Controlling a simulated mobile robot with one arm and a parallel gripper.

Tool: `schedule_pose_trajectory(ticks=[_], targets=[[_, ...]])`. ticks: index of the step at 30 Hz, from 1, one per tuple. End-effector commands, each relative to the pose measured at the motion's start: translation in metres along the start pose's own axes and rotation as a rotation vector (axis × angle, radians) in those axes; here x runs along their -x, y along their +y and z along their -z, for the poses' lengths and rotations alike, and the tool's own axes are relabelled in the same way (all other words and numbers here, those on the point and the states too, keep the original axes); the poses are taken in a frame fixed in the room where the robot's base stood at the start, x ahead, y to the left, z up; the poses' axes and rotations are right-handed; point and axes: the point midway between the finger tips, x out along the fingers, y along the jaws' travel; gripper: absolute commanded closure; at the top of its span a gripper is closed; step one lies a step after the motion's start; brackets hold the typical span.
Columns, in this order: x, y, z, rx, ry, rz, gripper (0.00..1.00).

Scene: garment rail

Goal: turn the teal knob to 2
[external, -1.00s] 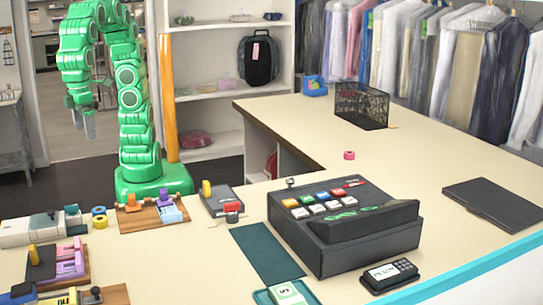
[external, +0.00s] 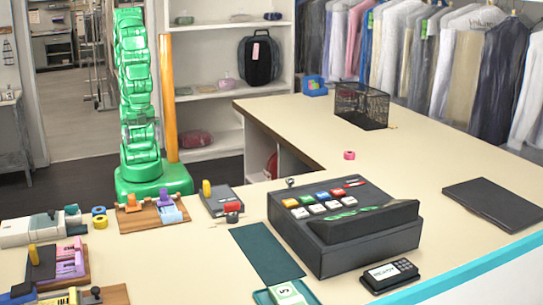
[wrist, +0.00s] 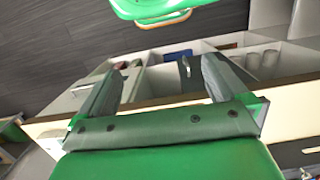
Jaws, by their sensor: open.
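I cannot clearly make out a teal knob or its number marks. In the external view a white device (external: 22,232) at the left edge of the counter has small teal parts (external: 71,210) at its right end, too small to read as a knob. My gripper (wrist: 158,88) is open and empty in the wrist view, its two grey fingers wide apart. In the external view my green arm stands upright behind the counter's left part. The gripper is hard to tell from the arm there, and it is away from the white device.
Wooden boards with small fixtures (external: 152,216) and a black box with yellow and red parts (external: 222,202) stand along the counter's left. A dark register (external: 345,230) fills the middle. A wire basket (external: 361,106) stands at the back. Bare counter (external: 290,125) lies between.

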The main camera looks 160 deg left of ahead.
Motion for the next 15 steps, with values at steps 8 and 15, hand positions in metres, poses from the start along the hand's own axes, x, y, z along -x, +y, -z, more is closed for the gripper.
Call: schedule_pose_trajectory(ticks=[8, 15], targets=[[0.001, 0.004, 0.012, 0.154, 0.004, -0.002, 0.4], [0.02, 0.031, 0.07, 0.496, 0.035, -0.006, 0.56]])
